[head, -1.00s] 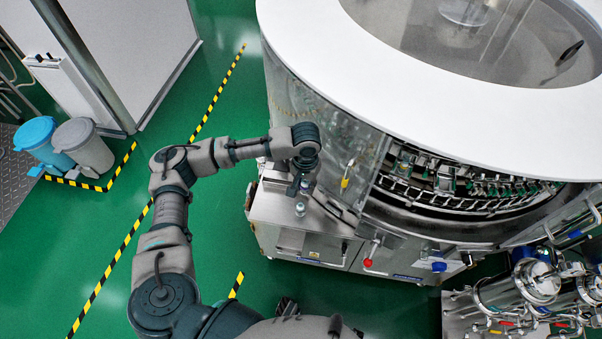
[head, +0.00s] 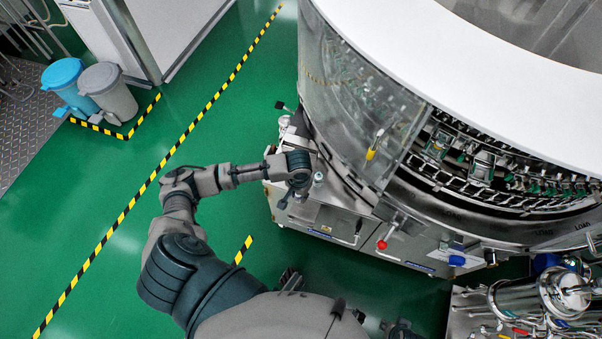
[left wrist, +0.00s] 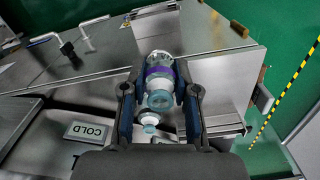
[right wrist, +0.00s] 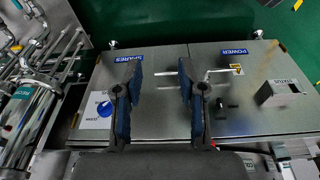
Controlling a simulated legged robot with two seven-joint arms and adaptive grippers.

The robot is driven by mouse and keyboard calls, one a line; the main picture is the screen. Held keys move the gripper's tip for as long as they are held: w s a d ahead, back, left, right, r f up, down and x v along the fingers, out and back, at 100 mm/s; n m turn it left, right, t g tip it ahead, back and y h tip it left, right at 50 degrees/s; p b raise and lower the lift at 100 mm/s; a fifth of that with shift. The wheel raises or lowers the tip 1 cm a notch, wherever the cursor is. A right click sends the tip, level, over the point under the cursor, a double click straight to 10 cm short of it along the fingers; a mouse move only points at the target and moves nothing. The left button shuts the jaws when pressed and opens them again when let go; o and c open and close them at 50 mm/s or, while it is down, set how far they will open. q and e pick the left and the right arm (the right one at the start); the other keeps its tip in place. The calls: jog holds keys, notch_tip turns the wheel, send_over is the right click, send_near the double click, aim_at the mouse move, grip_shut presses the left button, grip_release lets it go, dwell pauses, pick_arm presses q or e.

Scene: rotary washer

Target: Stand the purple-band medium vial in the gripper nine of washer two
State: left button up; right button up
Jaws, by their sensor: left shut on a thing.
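The purple-band vial (left wrist: 158,73) lies between the fingers of my left gripper (left wrist: 160,95) in the left wrist view. That gripper is shut on it, with a finger on each side. In the head view my left gripper (head: 286,199) is low beside the washer's steel cabinet, and its fingers are small and dark there. The rotary washer (head: 400,60) stands right of it, with a row of its holding grippers (head: 482,165) showing in the opening. I cannot read which is gripper nine. My right gripper (right wrist: 158,85) is open and empty in the right wrist view.
A small vial-like object (head: 318,178) stands on the cabinet ledge by my left wrist. A clear guard panel (head: 365,110) covers the washer's left side. Red (head: 382,245) and blue (head: 457,261) knobs stick out in front. Steel vessels (head: 560,295) stand at lower right.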

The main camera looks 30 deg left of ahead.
pick_arm(q)
jog(key=w+a, duration=0.1)
jog(key=w+a+b, duration=0.1)
jog(key=w, duration=0.1)
jog(key=w+f, duration=0.1)
jog(key=shift+w+a, duration=0.3)
jog(key=shift+a, duration=0.1)
jog(key=w+a, duration=0.1)
jog(key=w+a+b, duration=0.1)
jog(key=w, duration=0.1)
jog(key=w+a, duration=0.1)
jog(key=shift+w+f+b, duration=0.2)
jog(key=shift+w+b, duration=0.1)
jog(key=shift+b, duration=0.05)
notch_tip(320, 180, down, 3)
jog(key=shift+f+b, duration=0.1)
jog(key=shift+b, duration=0.65)
jog(key=shift+f, duration=0.15)
jog(key=shift+c, duration=0.4)
pick_arm(e)
jog(key=w+a+r+t+y, duration=0.1)
jog(key=w+a+r+t, duration=0.1)
jog(key=w, duration=0.3)
jog(key=w+a+r+t, duration=0.2)
jog(key=w+r+t, duration=0.1)
jog(key=w+t, duration=0.2)
jog(key=shift+w+r+y, duration=0.35)
jog(key=shift+w+y, duration=0.05)
jog(key=shift+w, duration=0.3)
